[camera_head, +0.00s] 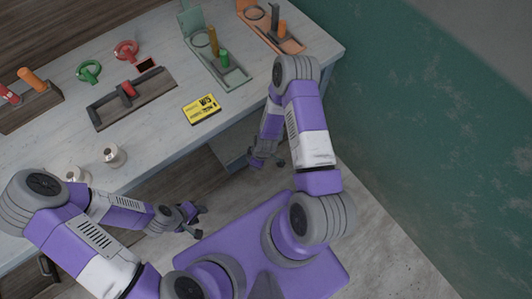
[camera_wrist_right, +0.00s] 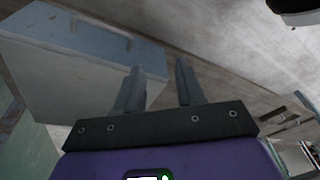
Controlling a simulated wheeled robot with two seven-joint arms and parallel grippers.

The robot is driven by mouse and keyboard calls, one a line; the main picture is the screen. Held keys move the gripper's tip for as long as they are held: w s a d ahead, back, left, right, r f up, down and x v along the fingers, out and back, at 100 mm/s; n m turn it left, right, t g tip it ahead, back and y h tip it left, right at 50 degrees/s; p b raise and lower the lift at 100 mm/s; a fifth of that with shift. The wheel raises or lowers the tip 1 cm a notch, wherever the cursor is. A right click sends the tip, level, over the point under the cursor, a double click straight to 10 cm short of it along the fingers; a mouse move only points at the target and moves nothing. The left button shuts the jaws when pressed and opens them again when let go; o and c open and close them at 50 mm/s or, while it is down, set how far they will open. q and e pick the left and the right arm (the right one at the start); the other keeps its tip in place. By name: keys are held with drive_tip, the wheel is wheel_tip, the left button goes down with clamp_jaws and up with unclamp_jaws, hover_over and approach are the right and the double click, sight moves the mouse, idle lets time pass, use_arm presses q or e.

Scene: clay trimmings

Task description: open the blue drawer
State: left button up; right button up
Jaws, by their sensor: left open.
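In the right wrist view a pale blue drawer front (camera_wrist_right: 146,52) with a bar handle (camera_wrist_right: 102,29) shows at the upper left, beyond my right gripper (camera_wrist_right: 158,82). The fingers of that gripper stand apart with nothing between them, clear of the handle. In the head view my right gripper (camera_head: 266,161) is low beside the table's front edge, near a blue-grey panel (camera_head: 231,147) under the top. The drawer's handle cannot be made out there. My left gripper (camera_head: 201,217) is open and empty in front of the table, away from the panel.
The table (camera_head: 150,165) bears a yellow box (camera_head: 202,109), a wooden tray (camera_head: 135,97), a green tray (camera_head: 234,78), an orange tray (camera_head: 291,47), red (camera_head: 126,51) and green (camera_head: 89,70) rings, and white spools (camera_head: 113,155). A green wall (camera_head: 420,130) stands at the right.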

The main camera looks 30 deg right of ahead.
drive_tip(key=w+d+f+n+b, duration=0.1)
drive_tip(key=w+d+f+n, duration=0.1)
drive_tip(key=f, duration=0.3)
drive_tip(key=w+d+f+n+h+b, duration=0.1)
drive_tip(key=w+d+f+n+b, duration=0.1)
drive_tip(key=d+f+n, duration=0.2)
drive_tip(key=w+d+f+n+h+b, duration=0.1)
drive_tip(key=w+d+f+n+b, duration=0.1)
drive_tip(key=f, duration=0.4)
drive_tip(key=shift+w+d+f+n+t, duration=0.2)
drive_tip(key=shift+w+d+n, duration=0.1)
drive_tip(key=shift+d+n, duration=0.25)
drive_tip(key=shift+w+d+f+n+t, duration=0.1)
drive_tip(key=shift+w+d+f+n, duration=0.15)
drive_tip(key=shift+n, duration=0.5)
clamp_jaws()
